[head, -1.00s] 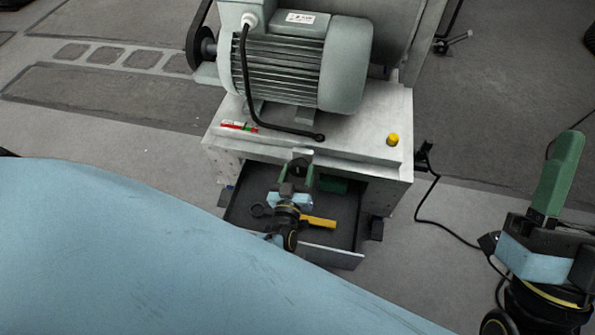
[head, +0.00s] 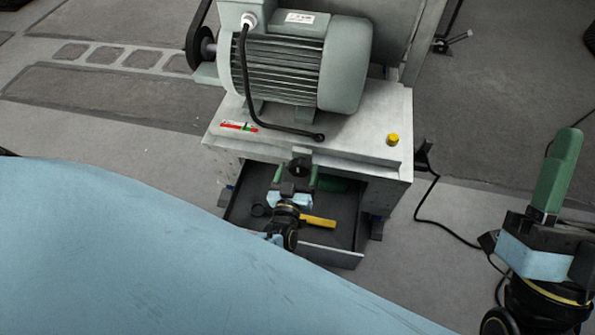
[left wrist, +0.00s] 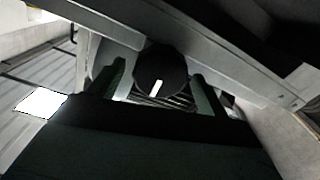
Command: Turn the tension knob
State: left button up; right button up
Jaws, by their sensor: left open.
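The tension knob (head: 299,166) is a round black knob under the front edge of the grey dynamometer bench (head: 350,148). In the left wrist view the knob (left wrist: 161,71) shows a white mark on its face, low and slightly left of centre. My left gripper (head: 297,177) is open, with one green finger on each side of the knob. In the left wrist view the fingers stand apart from the knob, with visible gaps. My right gripper (head: 560,170) is far to the right, away from the bench; its green finger part points up, and its opening is unclear.
An open dark drawer (head: 345,225) lies below the knob, with a yellow-handled tool (head: 318,221) in it. A grey motor (head: 300,60) sits on the bench. A yellow button (head: 392,139) and a red-green scale (head: 240,126) are on its top. A black cable (head: 440,232) runs over the floor.

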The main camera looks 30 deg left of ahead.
aim_at(297, 165)
pick_arm(q)
jog(key=shift+r, duration=0.2)
jog(key=shift+r+p, duration=0.65)
jog(key=shift+p, duration=0.05)
notch_tip(297, 165, up, 2)
jog(key=shift+r+p, duration=0.1)
jog(key=shift+p, duration=0.7)
notch_tip(297, 165, up, 2)
jog(key=shift+r+p, duration=0.1)
jog(key=shift+p, duration=0.75)
pick_arm(e)
jog(key=w+f+g+h, duration=0.3)
jog(key=w+f+g, duration=0.1)
jog(key=f+g, duration=0.5)
pick_arm(q)
jog(key=shift+r+p, duration=1.35)
jog(key=shift+r, duration=0.6)
pick_arm(e)
jog(key=s+d+f+g+h, duration=0.1)
jog(key=s+d+f+g, duration=0.1)
jog(key=f, duration=0.3)
jog(key=s+d+f+g+h, duration=0.1)
jog(key=s+f+g, duration=0.1)
jog(key=f+g, duration=0.3)
jog(key=shift+s+d+f+m+g+h, duration=0.3)
jog(key=shift+s+d+f, duration=0.05)
jog(key=shift+s+f, duration=0.05)
